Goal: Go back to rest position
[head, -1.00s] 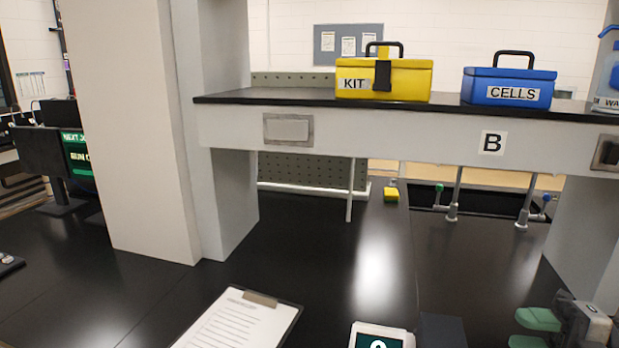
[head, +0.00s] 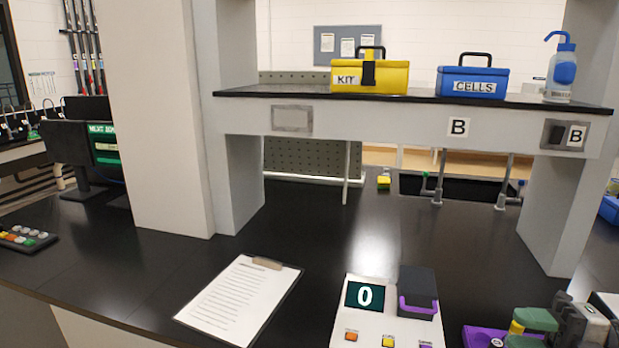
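My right gripper (head: 531,330) is at the lower right, above the bench, with its two green fingers apart. A yellow piece (head: 516,328) shows by the fingers; I cannot tell whether it lies between or beyond them. It appears over a purple base (head: 482,337), partly hidden by the gripper. My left gripper is not in view. At the back, grey taps (head: 439,175) stand by a dark sink, one with a green knob (head: 425,176).
A white device (head: 352,320) reading 0 and a clipboard (head: 240,300) lie on the black bench (head: 330,235). Overhead, a shelf (head: 380,128) holds a yellow KIT box (head: 395,79), a blue CELLS box (head: 495,84) and a wash bottle (head: 560,85). Thick pillars flank the bench.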

